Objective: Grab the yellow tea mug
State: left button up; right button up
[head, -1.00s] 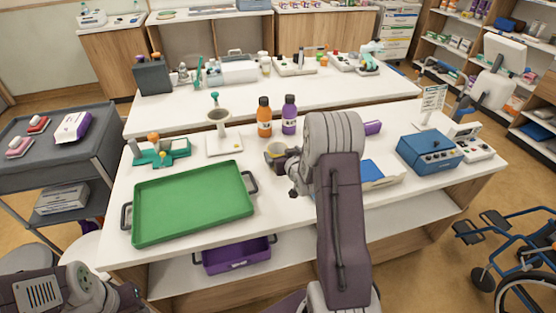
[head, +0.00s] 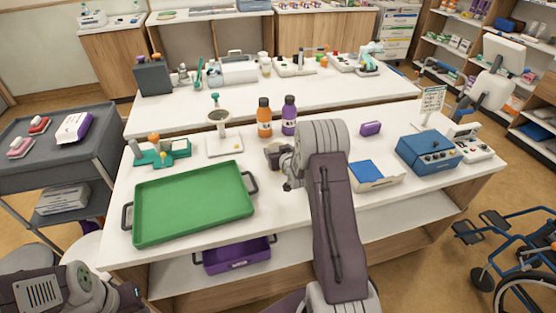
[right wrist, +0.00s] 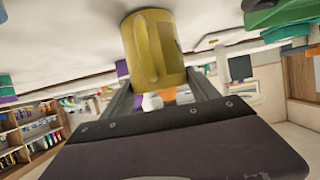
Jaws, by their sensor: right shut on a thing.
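The yellow tea mug (right wrist: 152,48) is between the two fingers of my right gripper (right wrist: 158,92) in the right wrist view. The fingers are shut on its sides. In the head view the right gripper (head: 279,157) is over the white table, behind the green tray's right end, and hides much of the mug (head: 271,149). I cannot tell whether the mug touches the table. My left arm shows at the lower left of the head view; its dark end (head: 128,296) is there, but its fingers cannot be made out.
A green tray (head: 192,203) fills the table's left front. An orange bottle (head: 264,120) and a purple bottle (head: 289,117) stand just behind the mug. A white stand (head: 223,143) is to its left. A blue box (head: 429,152) and a blue-topped carton (head: 376,178) are at right.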

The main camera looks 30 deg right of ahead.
notch_tip(320, 180, up, 10)
jog(key=shift+p, duration=0.35)
